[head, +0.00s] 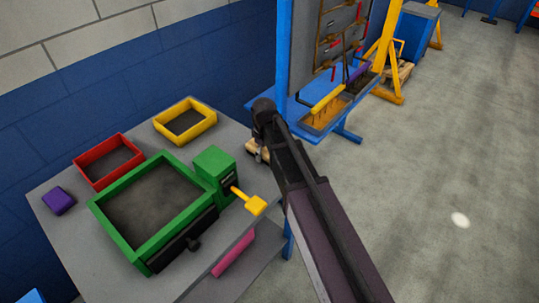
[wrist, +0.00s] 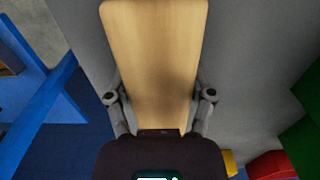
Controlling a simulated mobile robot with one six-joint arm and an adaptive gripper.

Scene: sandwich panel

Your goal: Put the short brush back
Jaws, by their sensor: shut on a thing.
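My gripper (wrist: 160,98) is shut on the short brush (wrist: 155,50), whose pale wooden body fills the upper middle of the wrist view. One grey finger lies along each side of its narrower end. No bristles show. In the head view only a small piece of the wood (head: 252,146) shows at my gripper, over the right back edge of the grey table; my arm hides the rest. I cannot tell whether the brush touches the table.
The grey table (head: 60,225) holds a green box machine (head: 125,243) with a yellow lever (head: 256,205), a red tray (head: 82,166), a yellow tray (head: 207,131) and a purple block (head: 58,201). Behind stands a blue-framed panel (head: 299,60) with a trough (head: 322,121). Open floor lies right.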

